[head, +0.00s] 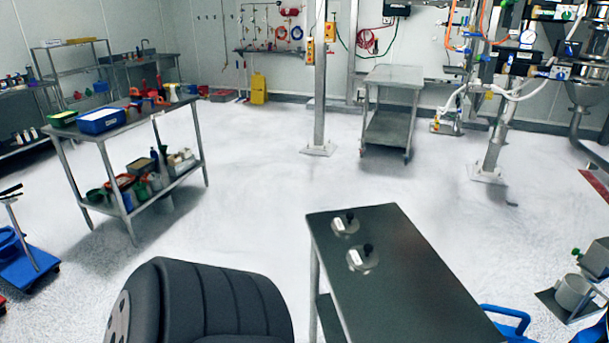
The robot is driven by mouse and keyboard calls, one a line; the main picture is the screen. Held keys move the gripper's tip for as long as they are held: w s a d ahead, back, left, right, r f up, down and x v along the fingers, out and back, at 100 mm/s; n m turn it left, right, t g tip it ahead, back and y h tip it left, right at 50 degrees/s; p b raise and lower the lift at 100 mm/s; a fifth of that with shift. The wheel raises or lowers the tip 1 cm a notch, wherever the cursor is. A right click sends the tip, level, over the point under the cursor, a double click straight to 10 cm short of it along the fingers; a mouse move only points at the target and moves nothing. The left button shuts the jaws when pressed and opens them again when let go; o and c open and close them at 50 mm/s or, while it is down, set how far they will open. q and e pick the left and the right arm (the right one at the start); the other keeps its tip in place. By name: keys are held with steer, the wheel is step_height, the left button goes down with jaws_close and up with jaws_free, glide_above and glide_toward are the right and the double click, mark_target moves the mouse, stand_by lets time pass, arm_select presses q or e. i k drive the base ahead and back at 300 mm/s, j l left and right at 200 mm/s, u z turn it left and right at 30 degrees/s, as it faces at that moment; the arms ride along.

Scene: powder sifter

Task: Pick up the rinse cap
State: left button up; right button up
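Two round metal caps with black knobs sit on the dark top of a metal table (410,285) in the lower middle of the head view. The farther cap (338,226) is close to the table's far left corner. The nearer cap (356,262) lies just in front of it, near the left edge. They look alike, and I cannot tell which one is the rinse cap. Neither of my grippers is in view, and nothing is touching the caps.
A steel workbench (188,95) with a blue bin (102,120) stands at the left. A steel cart (398,75) stands at the back. Posts and piping fill the back right. A blue handled object (508,318) is by the table's right side. The middle floor is clear.

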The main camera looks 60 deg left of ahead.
mark_target(348, 223)
steer(key=u, duration=1.75)
